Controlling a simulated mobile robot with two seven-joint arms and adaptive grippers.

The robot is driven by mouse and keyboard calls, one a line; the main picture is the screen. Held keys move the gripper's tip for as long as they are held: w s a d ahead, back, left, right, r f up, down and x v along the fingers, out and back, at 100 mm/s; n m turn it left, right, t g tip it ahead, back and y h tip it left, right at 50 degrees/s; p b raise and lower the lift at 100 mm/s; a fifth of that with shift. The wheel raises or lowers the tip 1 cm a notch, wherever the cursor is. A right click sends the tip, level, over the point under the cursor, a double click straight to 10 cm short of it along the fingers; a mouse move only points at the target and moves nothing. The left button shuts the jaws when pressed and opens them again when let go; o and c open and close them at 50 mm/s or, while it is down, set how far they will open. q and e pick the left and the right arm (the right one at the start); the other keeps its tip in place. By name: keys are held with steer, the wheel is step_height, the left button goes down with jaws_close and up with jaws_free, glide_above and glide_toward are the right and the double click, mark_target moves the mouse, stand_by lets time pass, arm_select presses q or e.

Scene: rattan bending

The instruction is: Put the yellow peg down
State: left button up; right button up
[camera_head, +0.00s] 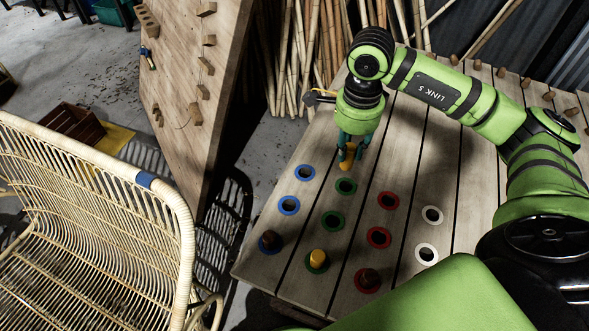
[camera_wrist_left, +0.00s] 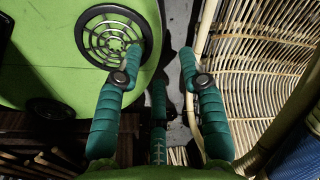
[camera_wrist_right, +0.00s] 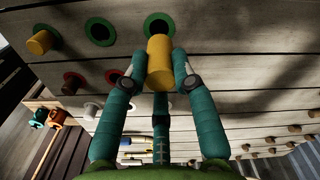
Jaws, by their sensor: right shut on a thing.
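The yellow peg (camera_head: 346,164) is in my right gripper (camera_head: 348,149), above the plank table just behind the farthest green-ringed hole (camera_head: 346,186). In the right wrist view the yellow peg (camera_wrist_right: 160,64) stands between the fingertips. It partly covers a green-ringed hole (camera_wrist_right: 159,22) there; I cannot tell its exact height. Another green-ringed hole (camera_head: 333,221) is empty. A second yellow peg (camera_head: 318,256) stands in the nearest green-ringed hole. My left gripper (camera_wrist_left: 158,62) is open and empty in the left wrist view, and out of the head view.
The plank table (camera_head: 408,150) also has blue, red and white ringed holes. Dark pegs stand in the nearest blue hole (camera_head: 269,240) and nearest red hole (camera_head: 367,279). A rattan chair (camera_head: 90,220) is at left. A tilted wooden board (camera_head: 180,120) stands beyond the table's left edge.

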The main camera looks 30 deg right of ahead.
steer(key=w+a+f+p, duration=0.1)
steer(key=w+a+f, duration=0.1)
steer(key=f, duration=0.1)
steer(key=w+a+f+p, duration=0.1)
steer(key=w+a+f, duration=0.1)
steer(key=f, duration=0.1)
steer(key=w+a+f+p, duration=0.1)
steer(key=w+a+f, duration=0.1)
steer(key=f, duration=0.1)
steer(key=shift+w+a+f, duration=0.15)
steer(key=shift+w+a, duration=0.05)
steer(key=shift+w, duration=0.2)
steer(key=shift+f, duration=0.25)
arm_select(q)
steer(key=d+r, duration=0.1)
steer(key=r, duration=0.1)
steer(key=s+d+r, duration=0.1)
steer(key=shift+s+d+r, duration=0.1)
steer(key=shift+s+r, duration=0.1)
steer(key=shift+r, duration=0.15)
arm_select(e)
steer(key=shift+f, duration=0.2)
steer(key=o, duration=1)
arm_select(q)
steer(key=shift+d+f, duration=0.15)
